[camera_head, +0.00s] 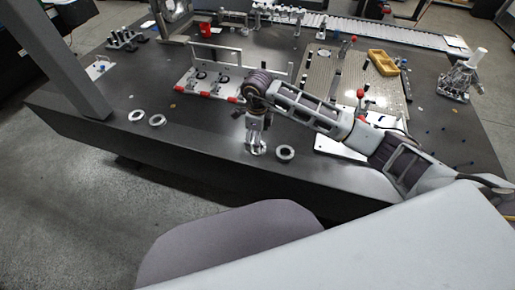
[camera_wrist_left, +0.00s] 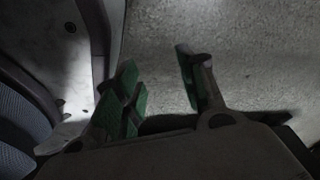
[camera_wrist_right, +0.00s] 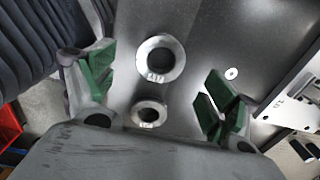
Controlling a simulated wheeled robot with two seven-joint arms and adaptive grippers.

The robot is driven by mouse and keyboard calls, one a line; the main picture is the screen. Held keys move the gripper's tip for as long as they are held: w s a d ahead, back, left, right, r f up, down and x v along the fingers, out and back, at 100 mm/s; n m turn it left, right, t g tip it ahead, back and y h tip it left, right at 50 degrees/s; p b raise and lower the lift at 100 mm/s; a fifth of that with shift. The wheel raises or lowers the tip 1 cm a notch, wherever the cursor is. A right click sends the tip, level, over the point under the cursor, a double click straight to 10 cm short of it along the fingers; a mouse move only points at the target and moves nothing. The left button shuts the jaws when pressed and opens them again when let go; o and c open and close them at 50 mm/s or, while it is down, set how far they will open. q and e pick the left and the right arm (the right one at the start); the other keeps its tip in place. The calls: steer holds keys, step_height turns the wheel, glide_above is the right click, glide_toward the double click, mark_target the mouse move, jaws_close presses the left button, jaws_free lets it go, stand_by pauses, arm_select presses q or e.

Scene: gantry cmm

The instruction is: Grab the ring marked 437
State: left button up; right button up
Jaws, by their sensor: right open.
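Two grey metal rings show in the right wrist view: a larger-looking ring (camera_wrist_right: 178,64) ahead and a smaller-looking ring (camera_wrist_right: 149,122) nearer the palm. Both bear marks too small to read surely. My right gripper (camera_wrist_right: 160,92) is open and empty above the table, a finger on each side of the rings. In the head view my right gripper (camera_head: 257,150) is close beside a ring (camera_head: 285,153) near the front edge. Two more rings lie to the left, one (camera_head: 137,115) beside another (camera_head: 157,120). My left gripper (camera_wrist_left: 157,85) is open and empty over the floor.
The dark table (camera_head: 215,130) has clear room between the left rings and my right gripper. A white fixture with red parts (camera_head: 210,85) stands behind. A perforated plate (camera_head: 335,75) and yellow tray (camera_head: 383,62) lie at the back right. A grey column (camera_head: 60,60) rises at left.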

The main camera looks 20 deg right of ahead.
steer(key=shift+f, duration=2.15)
arm_select(q)
steer(key=shift+w+d+r, duration=0.15)
steer(key=shift+w+d, duration=0.05)
steer(key=shift+w, duration=0.55)
arm_select(e)
steer(key=shift+d+f, duration=0.1)
steer(key=shift+f, duration=0.35)
arm_select(q)
steer(key=shift+s, duration=0.2)
arm_select(e)
steer(key=shift+c, duration=0.5)
steer(key=c, duration=1.2)
arm_select(q)
steer(key=shift+s+a, duration=0.2)
arm_select(e)
steer(key=shift+w+r, duration=0.1)
steer(key=shift+c, duration=0.4)
arm_select(q)
steer(key=shift+w, duration=0.1)
